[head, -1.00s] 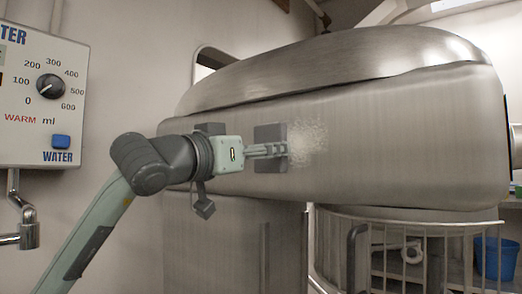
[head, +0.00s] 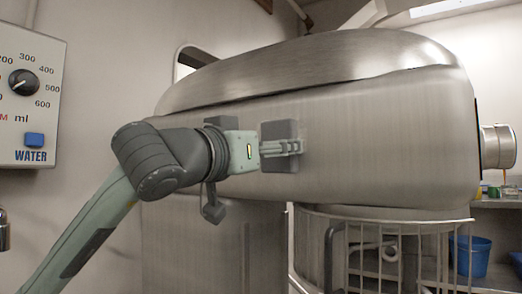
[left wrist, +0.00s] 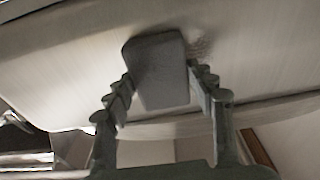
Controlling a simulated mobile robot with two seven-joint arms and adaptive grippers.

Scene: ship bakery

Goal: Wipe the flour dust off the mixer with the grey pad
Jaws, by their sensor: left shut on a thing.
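The mixer (head: 390,125) is a large brushed-metal housing filling much of the head view. My left gripper (head: 290,147) is shut on the grey pad (head: 279,130), which lies flat against the mixer's side or very close to it. In the left wrist view the grey pad (left wrist: 157,72) sits between the fingers against the metal. A small speckled patch of flour dust (left wrist: 200,47) shows beside the pad there. In the head view hardly any dust shows around the pad; what lies behind it is hidden. My right gripper is not in view.
A water control panel (head: 30,95) with a dial is on the wall at left. Below the mixer stands a metal guard cage (head: 390,245). A blue bucket (head: 470,256) is at the lower right. The mixer's side right of the pad is clear.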

